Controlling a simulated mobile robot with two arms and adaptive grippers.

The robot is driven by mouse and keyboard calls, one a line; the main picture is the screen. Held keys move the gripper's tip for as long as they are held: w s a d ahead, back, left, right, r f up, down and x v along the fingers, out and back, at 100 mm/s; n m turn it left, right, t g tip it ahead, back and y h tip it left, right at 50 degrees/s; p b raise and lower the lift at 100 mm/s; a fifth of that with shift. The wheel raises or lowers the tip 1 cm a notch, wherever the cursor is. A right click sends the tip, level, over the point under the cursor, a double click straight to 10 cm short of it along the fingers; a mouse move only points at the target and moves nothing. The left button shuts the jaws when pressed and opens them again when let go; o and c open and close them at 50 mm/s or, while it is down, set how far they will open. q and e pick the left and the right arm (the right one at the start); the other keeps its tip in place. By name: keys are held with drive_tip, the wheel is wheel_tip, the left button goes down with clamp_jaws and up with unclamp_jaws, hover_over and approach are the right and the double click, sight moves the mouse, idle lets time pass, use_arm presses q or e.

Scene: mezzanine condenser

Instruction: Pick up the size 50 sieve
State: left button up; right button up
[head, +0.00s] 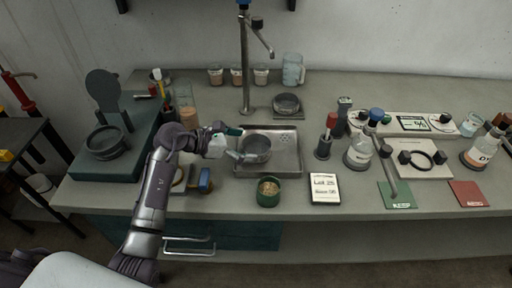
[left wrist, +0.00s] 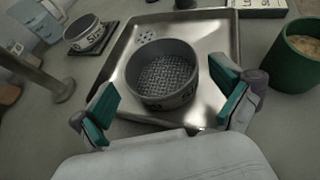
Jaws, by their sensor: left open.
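A grey metal sieve (head: 257,149) with a mesh bottom sits in a shallow steel tray (head: 290,168). It also shows in the left wrist view (left wrist: 163,78), with partly hidden lettering on its side that I cannot read for sure. My left gripper (head: 236,144) is open at the sieve's left side in the head view. In the left wrist view its green-padded fingers (left wrist: 168,108) are spread on either side of the sieve's near part, apparently not gripping. A second sieve (head: 287,103) stands on a dark square pad behind the tray, also seen in the left wrist view (left wrist: 86,36). My right gripper is not in view.
A dark green device (head: 120,165) is at left. Bottles, including a blue-capped one (head: 360,152), stand at right.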

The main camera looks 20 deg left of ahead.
sight(269, 145)
use_arm(q)
drive_tip(key=x, duration=0.4)
drive_tip(key=shift+r+p, duration=0.15)
drive_tip(key=shift+p, duration=0.2)
drive_tip(key=shift+a, duration=0.1)
drive_tip(key=c, duration=1)
drive_tip(key=shift+r, duration=0.1)
